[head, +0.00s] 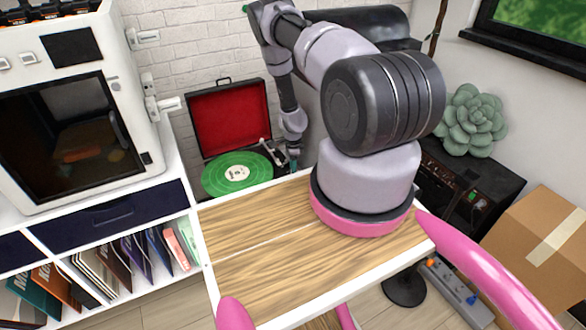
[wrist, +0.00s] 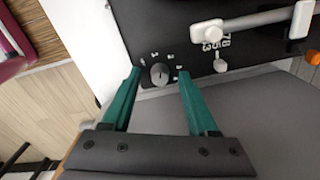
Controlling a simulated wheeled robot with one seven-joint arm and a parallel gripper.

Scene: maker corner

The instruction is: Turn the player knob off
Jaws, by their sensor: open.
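The record player (head: 230,120) stands open behind my table, with a red-lined lid and a green record (head: 238,173) on it. In the wrist view its dark deck carries a round grey player knob (wrist: 159,75) with a pale pointer line and small white marks around it. My gripper (wrist: 157,74) is open, with its green fingers on either side of the knob, apart from it. In the head view my gripper (head: 293,158) is small at the player's right side, and the knob cannot be made out there.
The white tonearm (wrist: 245,22) and a small lever (wrist: 220,64) lie right of the knob in the wrist view. A white cabinet machine (head: 75,110) stands left of the player. A black amplifier (head: 465,190) with a succulent (head: 470,120) stands at the right.

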